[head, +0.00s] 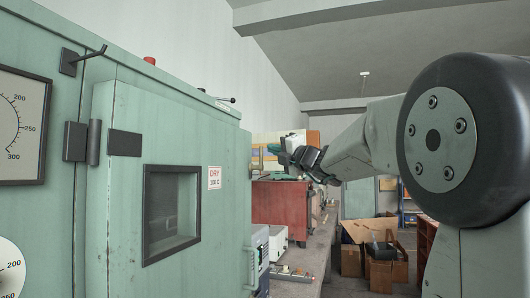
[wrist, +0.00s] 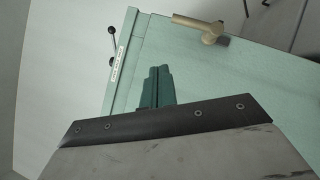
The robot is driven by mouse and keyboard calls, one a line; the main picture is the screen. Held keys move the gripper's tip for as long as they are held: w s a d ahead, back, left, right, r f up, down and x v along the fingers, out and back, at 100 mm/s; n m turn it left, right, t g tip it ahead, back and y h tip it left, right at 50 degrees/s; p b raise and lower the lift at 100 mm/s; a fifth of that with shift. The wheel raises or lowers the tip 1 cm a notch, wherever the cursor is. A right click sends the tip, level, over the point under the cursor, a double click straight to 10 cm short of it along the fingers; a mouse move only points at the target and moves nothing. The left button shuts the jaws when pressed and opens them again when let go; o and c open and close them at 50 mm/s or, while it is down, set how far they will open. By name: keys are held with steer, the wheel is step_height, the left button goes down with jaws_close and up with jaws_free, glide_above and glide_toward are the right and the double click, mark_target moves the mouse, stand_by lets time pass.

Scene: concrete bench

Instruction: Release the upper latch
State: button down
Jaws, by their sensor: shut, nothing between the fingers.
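The green oven cabinet (head: 125,230) fills the left of the head view, its windowed door lying flush with the front. A tan latch handle (wrist: 203,28), which I take for the upper latch, sits at the door's edge in the wrist view. It has a round hub at its right end and a bar running left. A small tan part of it shows past the door's edge in the head view (head: 256,157). My gripper (wrist: 157,72) is shut and empty, its green fingers together. In the wrist view its tips are below and left of the handle, apart from it.
A lever with a black knob (wrist: 112,32) stands on the cabinet, near a white label strip (wrist: 117,65). A red cabinet (head: 280,215) and small instruments stand on the bench (head: 318,245) beyond the oven. Cardboard boxes (head: 380,268) lie on the floor farther back.

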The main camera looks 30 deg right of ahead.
steer(key=shift+s+d, duration=0.2)
steer(key=shift+s, duration=1.65)
steer(key=s+a+f+n+g+y, duration=0.1)
steer(key=s+a+f+n+g, duration=0.25)
steer(key=a+f+n, duration=0.4)
steer(key=s+a+f+n+g+y, duration=0.25)
steer(key=a+f+n+g, duration=0.2)
steer(key=f+n, duration=0.55)
steer(key=s+a+f+n+g, duration=0.45)
steer(key=f+n, duration=0.25)
steer(key=n, duration=0.4)
steer(key=s+a+f+n+g+h, duration=0.2)
steer(key=s+f+n+g+h, duration=0.1)
steer(key=s+f+n, duration=0.4)
steer(key=s+a+f+n+g+h, duration=0.3)
steer(key=s+f+n, duration=0.5)
steer(key=s+n, duration=0.4)
steer(key=s+g, duration=0.1)
steer(key=s, duration=0.3)
steer(key=shift+f, duration=0.2)
